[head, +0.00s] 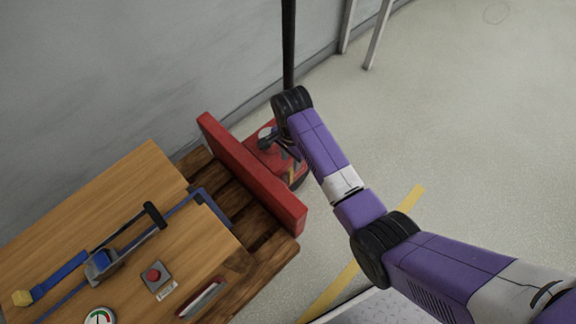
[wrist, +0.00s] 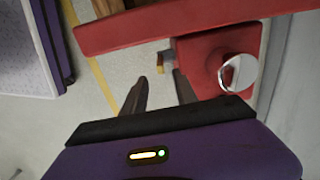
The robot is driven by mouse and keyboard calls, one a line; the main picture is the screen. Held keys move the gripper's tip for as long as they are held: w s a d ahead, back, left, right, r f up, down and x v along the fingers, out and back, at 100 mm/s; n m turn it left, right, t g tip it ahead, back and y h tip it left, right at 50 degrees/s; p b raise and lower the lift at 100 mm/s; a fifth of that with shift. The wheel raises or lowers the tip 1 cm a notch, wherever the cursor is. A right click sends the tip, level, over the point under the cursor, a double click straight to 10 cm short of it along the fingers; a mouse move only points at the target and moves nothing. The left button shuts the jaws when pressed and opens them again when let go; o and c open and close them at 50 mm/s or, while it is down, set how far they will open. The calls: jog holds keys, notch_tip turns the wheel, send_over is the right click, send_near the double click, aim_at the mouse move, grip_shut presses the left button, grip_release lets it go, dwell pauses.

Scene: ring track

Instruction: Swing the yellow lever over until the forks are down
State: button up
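A red housing (head: 262,160) stands behind a long red board (head: 250,172) beside a wooden pallet. The wrist view shows the housing (wrist: 212,50) with a pale round knob (wrist: 238,73) on top. A short grey stub with a yellow-brown end (wrist: 162,66) sticks out from the housing's left side; it looks like the yellow lever, but it is small and partly unclear. My gripper (wrist: 165,88) is open and empty, its two dark fingers pointing toward the stub, apart from it. In the head view my gripper (head: 284,147) hangs over the housing. I cannot make out the forks.
A wooden-topped load (head: 110,205) on the pallet (head: 262,240) carries a blue clamp (head: 103,264), a red button (head: 153,275) and a gauge (head: 99,318). A dark post (head: 288,45) rises near the wall. Open floor (head: 470,110) lies to the right.

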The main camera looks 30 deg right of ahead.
aim_at(291, 169)
notch_tip(291, 169, down, 8)
jog(key=b, duration=0.3)
jog(key=shift+r, duration=0.1)
grip_shut()
dwell(1.4)
